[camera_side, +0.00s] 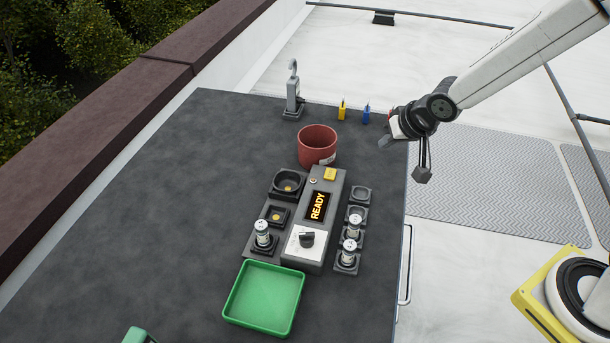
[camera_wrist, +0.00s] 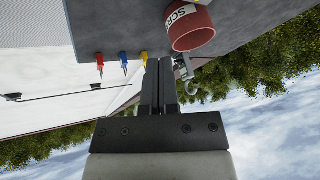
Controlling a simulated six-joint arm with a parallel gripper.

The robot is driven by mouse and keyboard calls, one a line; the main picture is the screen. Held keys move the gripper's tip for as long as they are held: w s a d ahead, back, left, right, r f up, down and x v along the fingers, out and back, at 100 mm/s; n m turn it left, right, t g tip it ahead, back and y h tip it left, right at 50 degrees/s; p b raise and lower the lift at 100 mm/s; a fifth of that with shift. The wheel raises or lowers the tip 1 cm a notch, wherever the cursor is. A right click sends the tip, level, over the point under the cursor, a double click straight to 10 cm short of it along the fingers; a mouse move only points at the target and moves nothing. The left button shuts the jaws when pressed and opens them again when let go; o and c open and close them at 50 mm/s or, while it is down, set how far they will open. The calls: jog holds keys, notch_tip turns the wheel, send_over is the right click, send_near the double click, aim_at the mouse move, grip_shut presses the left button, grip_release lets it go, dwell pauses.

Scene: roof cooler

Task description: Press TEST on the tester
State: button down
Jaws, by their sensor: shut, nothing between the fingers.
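The tester (camera_side: 335,200) is a dark grey box on the table in the side view. Its display (camera_side: 317,207) reads READY in yellow. A black knob (camera_side: 307,239) sits on its white front panel. Near its far end are a yellow patch (camera_side: 330,174) and a small round part (camera_side: 313,181). I cannot read which part is marked TEST. My gripper (camera_side: 385,142) is above the table's far right edge, well apart from the tester. In the wrist view the fingers of my gripper (camera_wrist: 160,64) are together and empty.
A red bin (camera_side: 317,143) stands just beyond the tester; it also shows in the wrist view (camera_wrist: 188,27). White-topped cylinders (camera_side: 262,233) stand in sockets on both sides. A green tray (camera_side: 264,298) lies in front. A grey hooked stand (camera_side: 293,95) is behind. The table's left is clear.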

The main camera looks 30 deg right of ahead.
aim_at(328, 174)
jog(key=w+a+m+t+y, duration=0.1)
jog(key=w+a+t+y, duration=0.1)
jog(key=w+a, duration=0.5)
jog(key=shift+w+a+f+m+y, duration=0.15)
jog(key=shift+w+f+m+y, duration=0.2)
jog(key=shift+w, duration=0.2)
jog(key=shift+f, duration=0.1)
jog(key=shift+f, duration=4.3)
jog(key=shift+f, duration=0.7)
jog(key=shift+s+f, duration=0.25)
jog(key=shift+f, duration=0.3)
jog(key=shift+r, duration=0.9)
